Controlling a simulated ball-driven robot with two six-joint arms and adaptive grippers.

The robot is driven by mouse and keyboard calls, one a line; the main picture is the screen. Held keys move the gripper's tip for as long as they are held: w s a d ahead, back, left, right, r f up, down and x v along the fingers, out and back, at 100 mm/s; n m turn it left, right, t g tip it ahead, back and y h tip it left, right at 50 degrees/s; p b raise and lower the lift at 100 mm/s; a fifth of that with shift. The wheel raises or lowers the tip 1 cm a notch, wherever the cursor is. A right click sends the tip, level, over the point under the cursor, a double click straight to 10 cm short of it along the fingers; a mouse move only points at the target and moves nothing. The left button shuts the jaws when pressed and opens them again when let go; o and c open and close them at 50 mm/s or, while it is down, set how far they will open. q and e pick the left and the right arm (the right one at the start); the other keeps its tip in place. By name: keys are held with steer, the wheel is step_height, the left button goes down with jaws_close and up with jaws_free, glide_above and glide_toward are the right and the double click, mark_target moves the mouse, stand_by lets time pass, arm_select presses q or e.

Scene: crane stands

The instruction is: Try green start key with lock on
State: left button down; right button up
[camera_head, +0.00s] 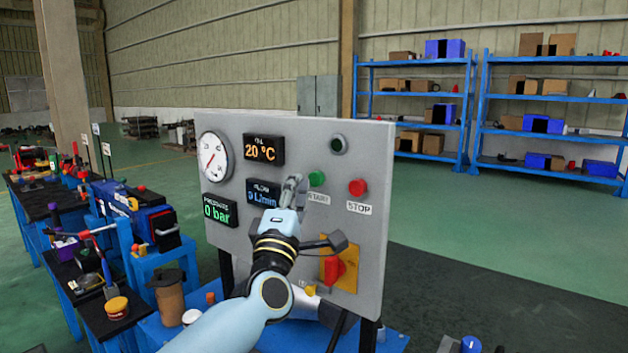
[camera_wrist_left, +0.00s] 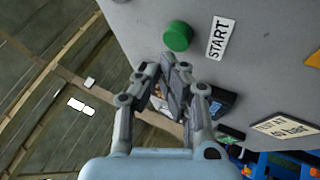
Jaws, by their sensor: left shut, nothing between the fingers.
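The green START button (camera_head: 317,179) sits on the grey control panel (camera_head: 374,150), above its START label. My left gripper (camera_head: 296,182) is shut and empty, with its fingertips just left of the button in the head view. In the left wrist view, the green button (camera_wrist_left: 178,36) stands just beyond the shut fingertips (camera_wrist_left: 168,64); a small gap shows between them. A red switch handle (camera_head: 334,270) sits on a yellow plate (camera_head: 350,254) lower on the panel, partly behind my arm. A small yellow piece (camera_head: 311,290) hangs below it; I cannot tell whether it is a lock.
A red STOP button (camera_head: 357,187) is right of the green one. A gauge (camera_head: 215,156) and displays reading 20 °C (camera_head: 263,149), 0 L/min (camera_head: 262,193) and 0 bar (camera_head: 220,210) fill the left. Cluttered benches stand left; blue shelves (camera_head: 480,100) stand behind.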

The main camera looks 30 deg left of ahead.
arm_select(q)
steer(key=shift+s+a+p, duration=0.2)
steer(key=shift+s+p, duration=0.55)
steer(key=shift+s, duration=1.7)
